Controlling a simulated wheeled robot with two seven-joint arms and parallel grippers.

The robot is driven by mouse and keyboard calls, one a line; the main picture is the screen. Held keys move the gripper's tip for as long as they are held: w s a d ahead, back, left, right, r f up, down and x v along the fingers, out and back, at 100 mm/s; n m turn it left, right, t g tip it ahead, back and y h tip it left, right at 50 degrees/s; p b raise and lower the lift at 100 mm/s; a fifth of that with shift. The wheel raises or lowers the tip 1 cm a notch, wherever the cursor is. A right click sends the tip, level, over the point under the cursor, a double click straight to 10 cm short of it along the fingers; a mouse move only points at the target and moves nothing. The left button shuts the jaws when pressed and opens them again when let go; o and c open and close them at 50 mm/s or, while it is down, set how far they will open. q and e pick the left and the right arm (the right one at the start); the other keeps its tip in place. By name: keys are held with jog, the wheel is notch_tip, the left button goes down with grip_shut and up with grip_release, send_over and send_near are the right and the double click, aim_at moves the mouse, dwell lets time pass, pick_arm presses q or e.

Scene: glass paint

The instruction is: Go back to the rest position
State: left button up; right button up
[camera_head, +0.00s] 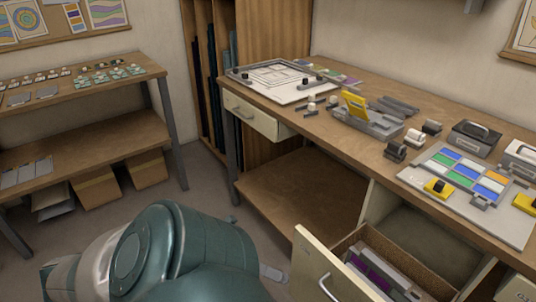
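My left arm fills the lower left of the head view, with a large teal and white link in front of the floor. Only a small grey piece, possibly part of my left gripper (273,272), shows past its right side. The fingers are not clear enough to tell open from shut, and I cannot see anything held. My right gripper is not in view.
A workbench (365,152) runs along the right, with a framed board (283,94), a coloured glass panel (452,212) and small tools. Its lower drawer (325,279) stands open near my arm. A shelf unit (110,137) stands left. Floor between is clear.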

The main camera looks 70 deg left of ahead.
pick_arm(q)
jog(key=shift+v, duration=0.75)
jog(key=shift+a, duration=0.1)
